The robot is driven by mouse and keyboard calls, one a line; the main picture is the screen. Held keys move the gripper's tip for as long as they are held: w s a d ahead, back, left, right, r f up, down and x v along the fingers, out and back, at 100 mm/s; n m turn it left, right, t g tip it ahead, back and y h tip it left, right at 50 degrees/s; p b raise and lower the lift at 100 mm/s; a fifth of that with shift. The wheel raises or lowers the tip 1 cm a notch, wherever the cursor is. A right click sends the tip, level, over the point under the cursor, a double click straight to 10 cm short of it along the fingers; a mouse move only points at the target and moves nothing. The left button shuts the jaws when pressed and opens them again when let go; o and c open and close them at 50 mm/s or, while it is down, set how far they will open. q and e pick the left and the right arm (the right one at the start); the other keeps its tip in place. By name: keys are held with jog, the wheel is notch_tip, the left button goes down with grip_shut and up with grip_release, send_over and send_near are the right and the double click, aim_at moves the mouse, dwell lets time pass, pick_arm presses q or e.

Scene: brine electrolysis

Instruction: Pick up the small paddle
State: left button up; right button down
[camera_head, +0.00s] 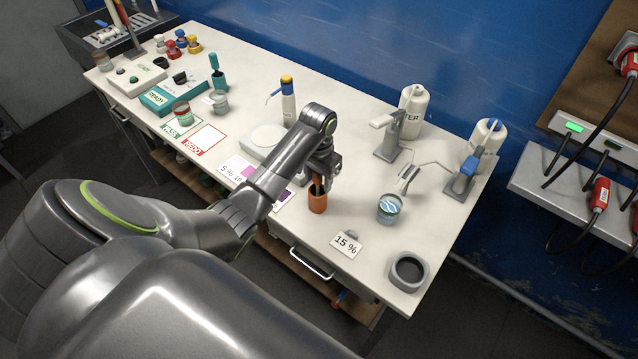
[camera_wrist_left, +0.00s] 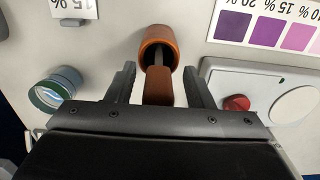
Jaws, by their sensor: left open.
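The small paddle (camera_wrist_left: 158,88) shows in the left wrist view as a brown-orange handle on a dark shaft. The shaft goes into an orange-brown cup-like holder (camera_wrist_left: 155,42); its lower end is hidden inside. The holder (camera_head: 317,201) stands upright on the table near the front edge in the head view. My left gripper (camera_head: 322,180) is just above the holder. In the left wrist view the open fingers of my left gripper (camera_wrist_left: 157,80) stand on either side of the handle, with a gap on both sides. My right gripper is not in view.
A glass beaker (camera_head: 390,208) stands right of the holder, with a 15 % card (camera_head: 346,244) and a grey ring-shaped stand (camera_head: 408,270) near the front. A white scale (camera_head: 268,138) and a colour chart (camera_head: 236,168) lie to the left. White bottles stand behind.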

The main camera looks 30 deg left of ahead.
pick_arm(q)
jog(key=shift+s+r, duration=0.1)
jog(key=shift+s, duration=0.1)
jog(key=shift+s+d+r, duration=0.1)
jog(key=shift+s+r, duration=0.05)
jog(key=shift+c, duration=2.8)
grip_shut()
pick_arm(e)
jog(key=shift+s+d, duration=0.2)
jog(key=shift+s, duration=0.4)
